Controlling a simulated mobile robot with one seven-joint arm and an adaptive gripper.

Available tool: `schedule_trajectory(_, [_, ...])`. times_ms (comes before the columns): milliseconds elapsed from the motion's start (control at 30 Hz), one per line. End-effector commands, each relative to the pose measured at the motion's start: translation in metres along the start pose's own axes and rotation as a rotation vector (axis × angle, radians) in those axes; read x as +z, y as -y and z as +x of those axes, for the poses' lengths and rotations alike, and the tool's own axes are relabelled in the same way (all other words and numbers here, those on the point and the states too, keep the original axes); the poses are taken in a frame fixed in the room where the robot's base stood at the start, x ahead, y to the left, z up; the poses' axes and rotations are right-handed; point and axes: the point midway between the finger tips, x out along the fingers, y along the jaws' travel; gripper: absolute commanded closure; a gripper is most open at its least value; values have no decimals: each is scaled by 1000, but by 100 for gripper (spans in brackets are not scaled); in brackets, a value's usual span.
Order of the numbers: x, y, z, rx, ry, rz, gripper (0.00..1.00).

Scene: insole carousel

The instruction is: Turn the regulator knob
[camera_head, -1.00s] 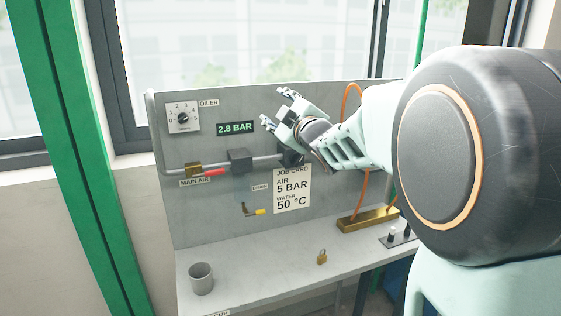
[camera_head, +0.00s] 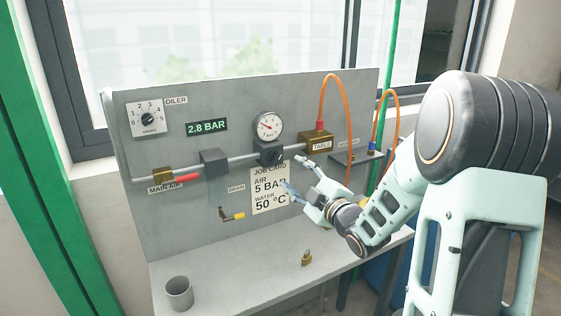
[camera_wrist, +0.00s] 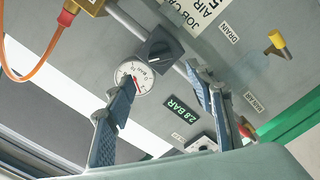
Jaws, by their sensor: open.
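The regulator is a dark block with a black knob (camera_head: 268,152), below the round white pressure gauge (camera_head: 268,125) on the grey panel. In the wrist view the knob (camera_wrist: 159,49) shows a light pointer mark, beside the gauge (camera_wrist: 134,79). My gripper (camera_head: 292,174) is open and empty, below and right of the knob and in front of the job card's right edge. In the wrist view the fingers (camera_wrist: 160,78) stand apart, with the gauge partly behind the left finger; nothing is between them. The green display (camera_head: 206,127) reads 2.8 BAR.
The job card (camera_head: 270,190) reads AIR 5 BAR. A pipe links the red main air valve handle (camera_head: 188,177), a filter block (camera_head: 214,162) and the brass table block (camera_head: 315,142). Orange hoses (camera_head: 345,100) loop at right. A cup (camera_head: 179,292) and padlock (camera_head: 307,258) stand on the bench.

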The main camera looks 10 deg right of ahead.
Motion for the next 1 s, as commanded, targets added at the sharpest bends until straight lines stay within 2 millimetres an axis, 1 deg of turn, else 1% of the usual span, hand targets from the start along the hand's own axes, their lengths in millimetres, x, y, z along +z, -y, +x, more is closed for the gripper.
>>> schedule_trajectory(33, [-2,0,10,-2,-4,2,51])
schedule_trajectory(200, [-2,0,44,-2,-2,2,51])
schedule_trajectory(300, [-1,0,62,-2,-1,2,51])
schedule_trajectory(433, [-1,0,78,-2,0,1,51])
schedule_trajectory(600, [0,0,88,-1,0,1,51])
schedule_trajectory(867, [0,0,89,-1,1,0,51])
schedule_trajectory(967, [0,0,89,-1,1,0,60])
schedule_trajectory(1000, [0,0,89,-1,1,0,64])
